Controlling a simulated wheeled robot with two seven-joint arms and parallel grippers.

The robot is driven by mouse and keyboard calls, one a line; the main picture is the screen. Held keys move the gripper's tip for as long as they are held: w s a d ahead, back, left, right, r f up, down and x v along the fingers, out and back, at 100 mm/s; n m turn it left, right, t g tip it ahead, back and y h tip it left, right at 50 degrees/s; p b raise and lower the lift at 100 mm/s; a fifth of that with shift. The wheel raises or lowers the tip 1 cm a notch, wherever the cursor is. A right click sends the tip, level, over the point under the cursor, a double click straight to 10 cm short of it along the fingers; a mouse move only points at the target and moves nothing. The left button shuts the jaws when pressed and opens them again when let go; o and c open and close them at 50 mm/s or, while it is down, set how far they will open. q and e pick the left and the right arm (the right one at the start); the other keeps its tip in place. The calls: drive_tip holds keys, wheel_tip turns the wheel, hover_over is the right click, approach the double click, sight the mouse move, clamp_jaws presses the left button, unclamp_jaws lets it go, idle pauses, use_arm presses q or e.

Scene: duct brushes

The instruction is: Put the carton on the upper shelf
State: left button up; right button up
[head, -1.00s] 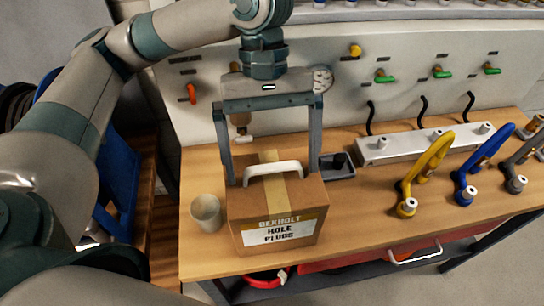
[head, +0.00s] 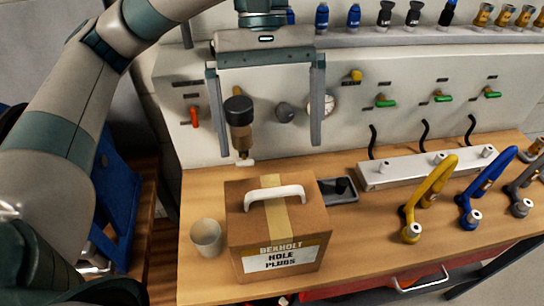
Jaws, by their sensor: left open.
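The carton (head: 277,232) is a brown box with a white top handle, a tape strip and a "Bekholt hole plugs" label. It stands upright on the wooden bench top near its front edge. My left gripper (head: 268,150) is open, its two fingers pointing down, above and behind the carton and apart from it. Nothing is between the fingers; a brown and black fitting on the panel shows behind them. The shelf (head: 420,37) runs along the top of the panel with several small bottles and fittings on it. My right gripper is not in view.
A beige cup (head: 206,237) stands just left of the carton. A small dark tray (head: 338,191) lies behind it to the right. A white manifold block (head: 428,168) and yellow (head: 430,200) and blue (head: 486,190) curved handles occupy the bench's right side.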

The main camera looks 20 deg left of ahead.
use_arm(q)
drive_tip(key=shift+v, duration=1.35)
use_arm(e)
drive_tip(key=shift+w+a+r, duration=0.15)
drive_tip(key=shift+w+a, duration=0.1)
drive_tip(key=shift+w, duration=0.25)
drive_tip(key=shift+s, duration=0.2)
